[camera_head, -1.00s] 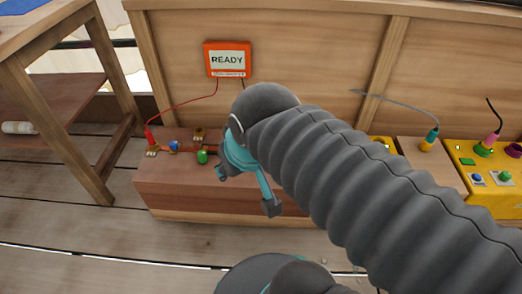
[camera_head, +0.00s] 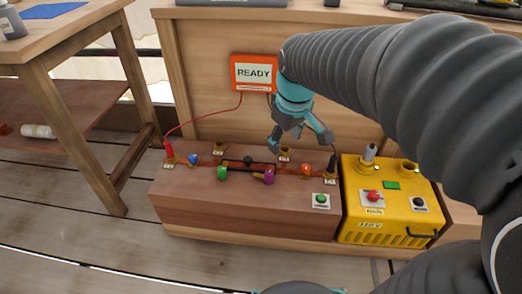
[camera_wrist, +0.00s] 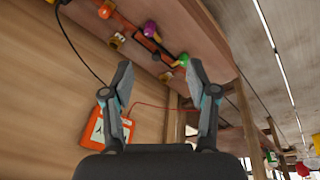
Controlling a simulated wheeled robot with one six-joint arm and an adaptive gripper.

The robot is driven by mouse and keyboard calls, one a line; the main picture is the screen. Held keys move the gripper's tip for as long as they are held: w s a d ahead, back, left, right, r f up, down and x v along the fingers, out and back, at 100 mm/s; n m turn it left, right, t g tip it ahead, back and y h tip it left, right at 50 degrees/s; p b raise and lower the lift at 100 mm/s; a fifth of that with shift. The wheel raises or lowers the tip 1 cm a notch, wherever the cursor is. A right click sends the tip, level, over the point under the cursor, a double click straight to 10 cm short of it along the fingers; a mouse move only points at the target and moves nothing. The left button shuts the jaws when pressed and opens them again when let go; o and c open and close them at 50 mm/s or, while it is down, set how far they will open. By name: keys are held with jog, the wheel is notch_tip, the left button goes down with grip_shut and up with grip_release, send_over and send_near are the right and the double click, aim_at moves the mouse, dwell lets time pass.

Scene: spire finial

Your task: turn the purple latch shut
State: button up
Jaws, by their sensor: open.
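The purple latch (camera_head: 269,177) is a small rounded knob on a dark arm, on top of the brown wooden box. In the wrist view the purple latch (camera_wrist: 150,28) is near the top, beyond the fingertips. My gripper (camera_head: 301,140) is open and empty, above the back of the box and apart from the latch. Its two spread fingers also show in the wrist view (camera_wrist: 160,68). A green knob (camera_head: 222,173) is left of the latch, and an orange one (camera_head: 306,169) is to its right.
A yellow box (camera_head: 380,228) with a red button stands right of the wooden box. An orange-framed READY sign (camera_head: 254,73) is on the wooden wall behind. A red wire (camera_head: 205,120) hangs at the left. A wooden table (camera_head: 60,60) stands far left. The floor in front is bare planks.

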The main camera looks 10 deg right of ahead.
jog(key=w+f+n+g+b, duration=0.1)
jog(key=w+f+n+b, duration=0.15)
jog(key=w+f, duration=0.5)
jog(key=n+g, duration=0.2)
jog(key=n, duration=0.1)
send_over(269, 173)
notch_tip(269, 173, down, 8)
notch_tip(269, 173, down, 14)
jog(key=b, duration=0.3)
jog(key=shift+r, duration=0.1)
jog(key=shift+w, duration=0.1)
grip_shut()
